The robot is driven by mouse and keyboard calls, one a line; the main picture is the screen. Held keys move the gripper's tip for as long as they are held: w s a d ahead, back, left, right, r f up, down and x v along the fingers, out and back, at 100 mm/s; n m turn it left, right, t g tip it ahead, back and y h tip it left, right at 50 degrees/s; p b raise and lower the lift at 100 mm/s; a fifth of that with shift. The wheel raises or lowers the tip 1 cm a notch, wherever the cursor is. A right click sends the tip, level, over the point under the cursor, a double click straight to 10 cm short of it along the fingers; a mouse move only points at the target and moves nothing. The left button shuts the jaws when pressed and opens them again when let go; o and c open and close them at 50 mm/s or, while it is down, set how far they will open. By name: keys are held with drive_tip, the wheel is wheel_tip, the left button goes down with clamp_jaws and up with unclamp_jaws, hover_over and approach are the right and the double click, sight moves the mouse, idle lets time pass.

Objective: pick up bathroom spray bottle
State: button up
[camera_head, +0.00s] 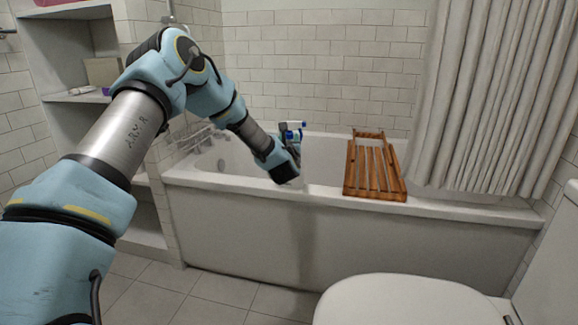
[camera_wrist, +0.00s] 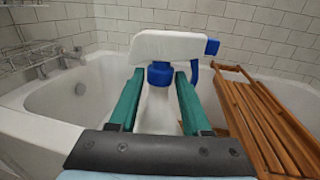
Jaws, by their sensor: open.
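The bathroom spray bottle (camera_wrist: 172,46) has a white spray head with a blue nozzle and blue collar. My gripper (camera_wrist: 159,76) is open, with one green finger on each side of the bottle just below the head. I cannot tell whether either finger touches it. In the head view my arm reaches down to the rim and partly hides the bottle.
The white bathtub (camera_head: 235,182) has a slatted wooden rack (camera_head: 374,170) across it, right of the bottle. A wire rack and tap are at the tub's left end. A curtain (camera_head: 490,100) hangs at the right, and a toilet (camera_head: 400,300) stands in front.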

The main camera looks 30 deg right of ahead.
drive_tip(key=shift+w+d, duration=0.15)
drive_tip(key=shift+w, duration=0.1)
drive_tip(key=shift+c, duration=0.3)
clamp_jaws()
idle(0.9)
drive_tip(key=shift+r, duration=0.15)
